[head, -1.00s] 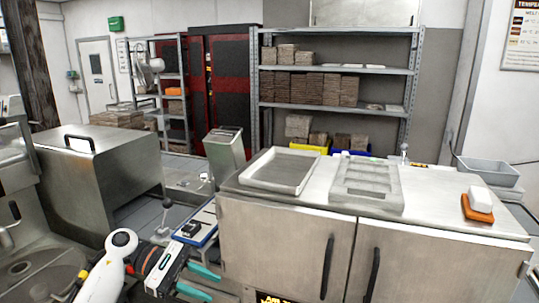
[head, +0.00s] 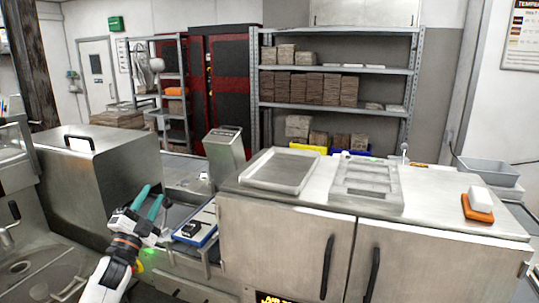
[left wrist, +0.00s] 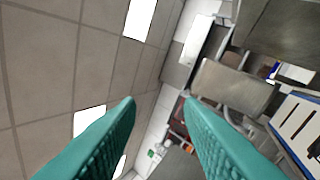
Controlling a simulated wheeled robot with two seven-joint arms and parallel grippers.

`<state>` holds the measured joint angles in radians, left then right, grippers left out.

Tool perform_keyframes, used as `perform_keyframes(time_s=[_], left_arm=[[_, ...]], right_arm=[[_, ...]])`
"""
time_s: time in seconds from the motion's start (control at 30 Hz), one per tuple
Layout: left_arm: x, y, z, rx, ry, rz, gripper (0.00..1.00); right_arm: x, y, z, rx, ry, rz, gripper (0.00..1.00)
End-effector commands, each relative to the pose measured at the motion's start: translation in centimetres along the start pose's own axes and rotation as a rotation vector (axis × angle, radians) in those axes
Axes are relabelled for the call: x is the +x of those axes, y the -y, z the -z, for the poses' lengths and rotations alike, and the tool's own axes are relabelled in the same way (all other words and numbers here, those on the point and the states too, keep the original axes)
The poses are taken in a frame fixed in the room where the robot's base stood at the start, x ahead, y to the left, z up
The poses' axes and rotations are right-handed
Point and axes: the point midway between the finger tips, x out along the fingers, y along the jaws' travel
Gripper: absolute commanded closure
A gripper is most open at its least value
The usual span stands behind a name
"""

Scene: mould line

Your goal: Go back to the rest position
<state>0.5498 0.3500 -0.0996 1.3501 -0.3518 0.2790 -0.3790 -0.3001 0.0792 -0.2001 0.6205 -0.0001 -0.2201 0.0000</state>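My left gripper (head: 149,203) is in the lower left of the head view, its teal fingers pointing up. It is left of the steel counter and in front of the steel box-shaped machine. In the left wrist view its two teal fingers (left wrist: 160,105) stand apart with nothing between them. The gripper is open and empty. My right gripper is not in view.
The steel counter (head: 290,212) carries a shallow tray (head: 279,171), a moulded tray (head: 366,184) and an orange block with a white top (head: 478,208). A blue-edged board (head: 196,226) lies between the gripper and counter. A steel machine (head: 95,190) stands at left.

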Motion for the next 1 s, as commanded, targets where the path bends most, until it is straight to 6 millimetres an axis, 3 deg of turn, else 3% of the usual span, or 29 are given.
perform_keyframes(time_s=[0.1, 0.27, 0.47, 0.67, 0.8, 1.0], left_arm=[[-0.5, 1.4, 4.0, -0.32, -0.22, 0.04, 0.66], [-2.2, 4.5, 7.6, -0.715, -0.487, 0.084, 0.66], [-9.4, 14.3, 10.6, -0.757, -0.64, 0.197, 0.66], [-19.2, 24.4, 12.7, -0.777, -0.804, 0.328, 0.66], [-27.7, 31.1, 13.3, -0.787, -0.929, 0.43, 0.66], [-41.0, 39.1, 12.8, -0.794, -1.105, 0.577, 0.66]], right_arm=[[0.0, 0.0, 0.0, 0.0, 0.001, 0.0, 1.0], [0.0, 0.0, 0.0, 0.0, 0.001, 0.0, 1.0], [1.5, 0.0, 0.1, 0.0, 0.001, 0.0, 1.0], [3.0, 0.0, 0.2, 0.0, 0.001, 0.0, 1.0], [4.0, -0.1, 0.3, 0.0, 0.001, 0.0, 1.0], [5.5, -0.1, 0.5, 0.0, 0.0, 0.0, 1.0]])
